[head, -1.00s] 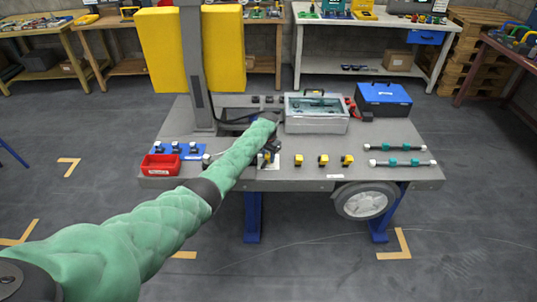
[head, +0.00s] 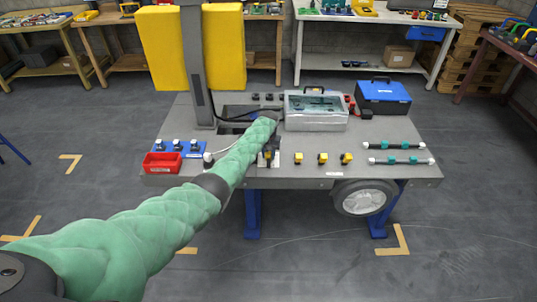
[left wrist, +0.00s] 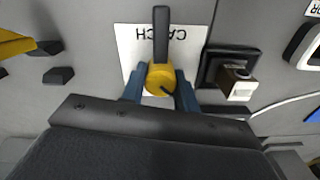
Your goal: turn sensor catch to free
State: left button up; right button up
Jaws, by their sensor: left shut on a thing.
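The sensor catch (left wrist: 161,78) has a round yellow hub and a black lever, over a white plate lettered CATCH (left wrist: 190,42). In the left wrist view the lever points straight up the picture, away from my palm, and the lettering is upside down. My left gripper (left wrist: 160,98) is shut on the catch, with a blue finger on each side of the hub. In the head view my green left arm reaches to the bench, and the left gripper (head: 268,154) points down near its front edge. It hides most of the catch there. My right gripper is not in view.
Beside the catch is a black socket with a pale block (left wrist: 238,84). On the bench (head: 390,178) stand a red bin (head: 162,163), a clear-lidded case (head: 316,112), a blue toolbox (head: 383,97), several yellow-topped parts and two rods. A dark post with yellow panels rises behind my arm.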

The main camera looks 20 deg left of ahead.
aim_at(269, 153)
pick_arm(q)
jog(key=o, duration=1)
jog(key=shift+r, duration=0.55)
notch_tip(269, 153, up, 6)
jog(key=shift+f+b, duration=0.2)
jog(key=shift+b, duration=0.45)
jog(key=shift+r, duration=0.55)
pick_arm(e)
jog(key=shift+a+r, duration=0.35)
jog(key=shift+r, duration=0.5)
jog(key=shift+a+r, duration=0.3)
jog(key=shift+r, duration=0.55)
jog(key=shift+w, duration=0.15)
